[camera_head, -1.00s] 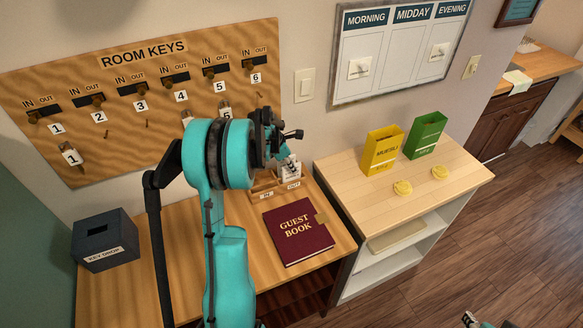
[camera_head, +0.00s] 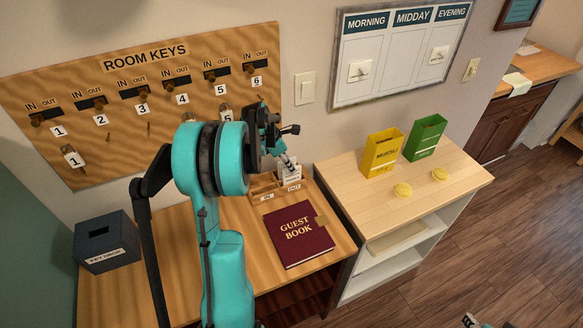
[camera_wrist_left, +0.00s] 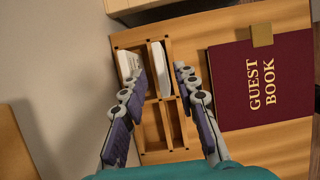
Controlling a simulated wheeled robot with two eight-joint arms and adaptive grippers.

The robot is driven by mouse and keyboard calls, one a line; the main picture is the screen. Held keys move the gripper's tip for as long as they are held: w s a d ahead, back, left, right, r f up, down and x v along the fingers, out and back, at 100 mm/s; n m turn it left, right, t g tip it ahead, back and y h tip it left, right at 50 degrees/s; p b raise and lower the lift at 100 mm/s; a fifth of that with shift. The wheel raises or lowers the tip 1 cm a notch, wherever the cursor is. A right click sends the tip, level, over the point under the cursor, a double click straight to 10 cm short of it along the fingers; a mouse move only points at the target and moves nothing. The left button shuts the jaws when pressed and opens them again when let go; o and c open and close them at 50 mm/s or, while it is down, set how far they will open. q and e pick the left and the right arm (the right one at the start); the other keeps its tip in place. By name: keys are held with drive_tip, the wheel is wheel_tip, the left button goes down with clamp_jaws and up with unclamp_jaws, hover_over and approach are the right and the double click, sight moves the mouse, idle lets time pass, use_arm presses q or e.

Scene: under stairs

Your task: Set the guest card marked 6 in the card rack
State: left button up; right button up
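The card rack (camera_head: 263,191) is a small wooden tray with IN and OUT labels on the desk. It also shows in the left wrist view (camera_wrist_left: 150,132), split into several compartments. One white card (camera_wrist_left: 162,69) stands on edge in an upper compartment, between my left gripper's fingers with gaps on both sides. Another pale card or block (camera_wrist_left: 128,64) sits in the compartment to its left, partly behind a finger. I cannot read a 6 on either. My left gripper (camera_head: 289,164) is open, above the rack; its fingers also show in the left wrist view (camera_wrist_left: 158,70). A bit of my right gripper (camera_head: 471,320) shows at the bottom edge.
The red guest book (camera_head: 298,236) lies right of the rack. A key drop box (camera_head: 105,241) stands at the desk's left. The room keys board (camera_head: 145,95) hangs behind. Yellow (camera_head: 382,153) and green (camera_head: 425,138) boxes stand on the right cabinet.

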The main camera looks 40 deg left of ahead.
use_arm(q)
drive_tip(key=v, duration=0.8)
drive_tip(key=s+d+r+m, duration=0.1)
drive_tip(key=d+r+m, duration=0.3)
drive_tip(key=d+m, duration=0.45)
drive_tip(key=s+d+m+t+y, duration=0.1)
drive_tip(key=s+d+m, duration=0.6)
drive_tip(key=d+m, duration=0.4)
drive_tip(key=s+d+m+t+y+p, duration=0.1)
drive_tip(key=s+d+m+t, duration=0.1)
drive_tip(key=s+d+m, duration=0.6)
drive_tip(key=d+m, duration=0.3)
drive_tip(key=shift+f, duration=0.35)
drive_tip(key=shift+d+f, duration=0.1)
wheel_tip(320, 180, down, 13)
drive_tip(key=b, duration=1.3)
drive_tip(key=shift+f, duration=0.1)
